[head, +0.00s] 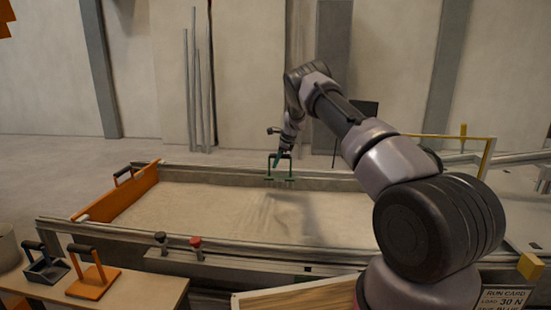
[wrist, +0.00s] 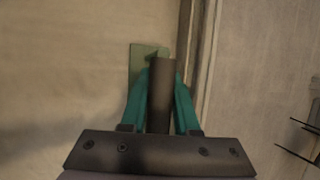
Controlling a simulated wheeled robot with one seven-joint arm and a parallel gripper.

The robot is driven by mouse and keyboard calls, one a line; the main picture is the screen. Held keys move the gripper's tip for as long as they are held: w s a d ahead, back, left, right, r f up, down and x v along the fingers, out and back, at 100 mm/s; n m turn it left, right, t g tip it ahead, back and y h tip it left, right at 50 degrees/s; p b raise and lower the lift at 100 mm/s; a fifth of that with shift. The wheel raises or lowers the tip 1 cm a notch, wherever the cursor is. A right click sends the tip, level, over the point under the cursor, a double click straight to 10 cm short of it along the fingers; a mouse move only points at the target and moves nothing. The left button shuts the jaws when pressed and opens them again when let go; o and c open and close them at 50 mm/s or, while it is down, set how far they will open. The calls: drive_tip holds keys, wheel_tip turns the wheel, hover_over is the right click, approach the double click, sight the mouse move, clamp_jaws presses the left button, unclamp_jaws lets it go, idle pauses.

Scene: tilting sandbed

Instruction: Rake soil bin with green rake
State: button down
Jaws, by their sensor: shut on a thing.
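The green rake (head: 281,179) is held over the far side of the soil bin, with its toothed head hanging down near the far wall. It also shows in the wrist view, where its dark handle (wrist: 162,92) lies between the teal fingers and its green head (wrist: 142,62) shows beyond. My gripper (head: 282,156) is shut on the rake handle. The soil bin (head: 140,229) holds pale sand (head: 220,208) with shallow marks in the middle. I cannot tell whether the teeth touch the sand.
An orange board (head: 118,192) closes the bin's left end. A side table (head: 140,290) at the front left holds an orange tool (head: 94,282) and a dark scoop-like tool (head: 45,270). A black knob (head: 160,241) and red knob (head: 195,245) stand on the near rail.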

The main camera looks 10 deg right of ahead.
sight(277, 176)
wheel_tip(277, 176, down, 8)
drive_tip(key=shift+f, duration=0.1)
drive_tip(key=shift+s+a, duration=0.2)
drive_tip(key=shift+s, duration=0.05)
drive_tip(key=s+a, duration=0.3)
drive_tip(key=s, duration=0.7)
drive_tip(key=s+a, duration=0.3)
drive_tip(key=s, duration=0.7)
drive_tip(key=s+a, duration=0.3)
drive_tip(key=s, duration=0.7)
drive_tip(key=shift+s+a, duration=0.3)
drive_tip(key=shift+a, duration=0.1)
wheel_tip(277, 176, up, 11)
drive_tip(key=shift+r, duration=0.2)
